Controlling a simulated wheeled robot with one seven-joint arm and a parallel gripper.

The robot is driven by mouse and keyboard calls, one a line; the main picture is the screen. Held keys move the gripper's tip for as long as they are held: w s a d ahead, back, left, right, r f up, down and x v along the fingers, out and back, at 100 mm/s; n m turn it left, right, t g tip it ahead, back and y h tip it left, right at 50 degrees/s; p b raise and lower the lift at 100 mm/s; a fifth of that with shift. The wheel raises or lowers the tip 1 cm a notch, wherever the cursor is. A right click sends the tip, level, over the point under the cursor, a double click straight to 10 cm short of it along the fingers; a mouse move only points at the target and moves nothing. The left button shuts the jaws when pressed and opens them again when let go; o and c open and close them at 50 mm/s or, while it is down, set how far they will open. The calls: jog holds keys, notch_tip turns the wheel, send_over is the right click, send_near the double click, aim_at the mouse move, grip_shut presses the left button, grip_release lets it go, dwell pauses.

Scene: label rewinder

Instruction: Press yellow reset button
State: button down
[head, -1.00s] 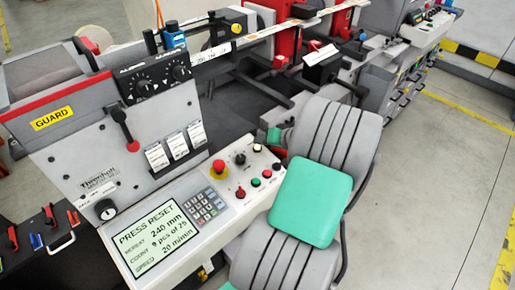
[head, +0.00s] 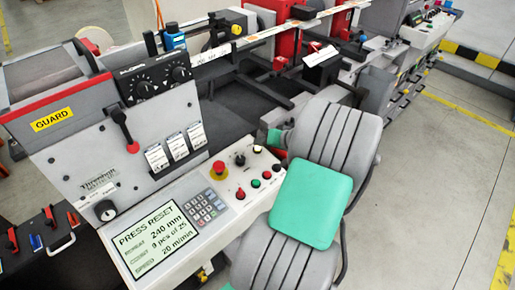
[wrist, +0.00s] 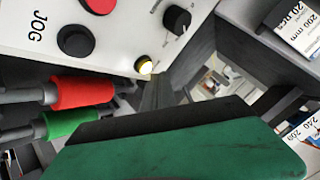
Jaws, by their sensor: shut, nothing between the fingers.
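The yellow reset button (wrist: 144,66) looks lit and sits at the lower corner of the white control panel in the wrist view. In the head view the small yellow button (head: 257,149) is at the panel's right end, beside my arm. My gripper (wrist: 155,80) shows as narrow dark fingers beyond the green and black block at the bottom of the wrist view. Its tips look shut and empty, just below and right of the button. I cannot tell whether they touch it. In the head view my arm mostly hides the gripper.
A black knob (wrist: 177,19), a black button (wrist: 76,40) and a red button lie close to the yellow one. A red emergency stop (head: 218,168) stands farther left. The display (head: 157,236) reads PRESS RESET. Red and green sleeves (wrist: 82,91) on rods lie left of my gripper.

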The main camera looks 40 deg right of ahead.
aim_at(262, 155)
dwell(0.7)
jog(key=shift+f+b, duration=0.4)
jog(key=shift+w+f+b, duration=0.1)
jog(key=shift+f+b, duration=0.3)
jog(key=shift+f, duration=0.1)
dwell(0.6)
jog(key=shift+r+p, duration=0.55)
jog(key=shift+r, duration=0.35)
jog(key=r+p, duration=0.1)
jog(key=r, duration=0.1)
jog(key=s+r+p, duration=0.1)
jog(key=r+p, duration=0.1)
jog(key=r, duration=0.1)
dwell(0.6)
